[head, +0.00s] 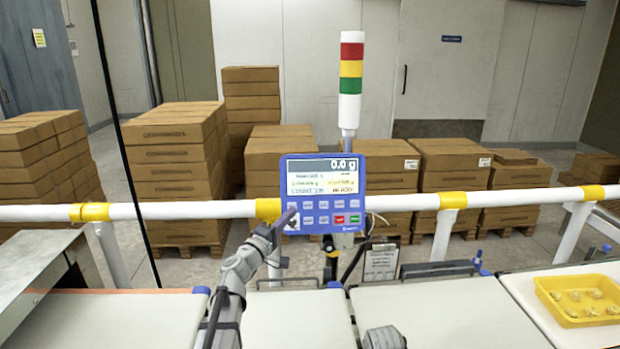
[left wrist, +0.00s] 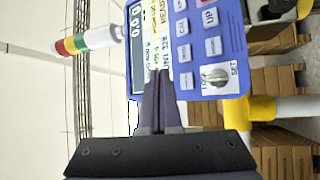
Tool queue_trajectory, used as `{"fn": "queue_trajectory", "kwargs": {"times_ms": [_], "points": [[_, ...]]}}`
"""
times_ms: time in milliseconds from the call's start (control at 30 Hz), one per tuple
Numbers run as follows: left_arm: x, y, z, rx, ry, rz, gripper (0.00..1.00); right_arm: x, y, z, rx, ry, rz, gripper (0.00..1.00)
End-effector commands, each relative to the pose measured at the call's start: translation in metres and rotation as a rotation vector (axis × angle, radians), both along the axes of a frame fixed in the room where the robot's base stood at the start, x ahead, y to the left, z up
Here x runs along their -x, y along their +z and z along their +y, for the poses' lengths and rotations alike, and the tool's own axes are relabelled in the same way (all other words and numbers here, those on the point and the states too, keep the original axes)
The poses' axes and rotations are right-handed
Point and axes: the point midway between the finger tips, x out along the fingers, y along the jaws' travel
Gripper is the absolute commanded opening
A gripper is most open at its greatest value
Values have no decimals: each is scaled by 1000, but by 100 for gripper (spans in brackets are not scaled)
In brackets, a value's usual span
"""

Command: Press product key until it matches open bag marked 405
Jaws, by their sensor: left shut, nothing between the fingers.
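The blue checkweigher terminal (head: 322,173) stands on a post behind the belts. Its display (head: 330,166) reads 0.0 g, above coloured text fields too small to read surely. Below are rows of pale keys, with one red and one green key at the right. My left gripper (head: 288,219) is shut and empty, with its tips at the terminal's lower left keys. In the left wrist view the shut fingers (left wrist: 159,88) overlap the panel beside the keys (left wrist: 185,53); I cannot tell whether they touch. No bag marked 405 can be made out. My right gripper is not in view.
A white rail (head: 180,210) with yellow joints runs across behind the belts. A red, yellow and green light tower (head: 350,80) rises behind the terminal. A yellow tray (head: 548,300) of small pieces sits on the right belt. The middle belt (head: 450,315) is clear.

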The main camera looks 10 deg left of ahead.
Motion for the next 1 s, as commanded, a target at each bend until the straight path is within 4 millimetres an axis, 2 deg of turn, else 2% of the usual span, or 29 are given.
{"fn": "queue_trajectory", "kwargs": {"times_ms": [333,600,1000], "points": [[2,1,-1,0,0,0,0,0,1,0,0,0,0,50],[37,12,-10,1,-2,0,0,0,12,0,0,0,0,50],[33,10,-9,1,-2,0,0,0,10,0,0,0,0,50]]}}
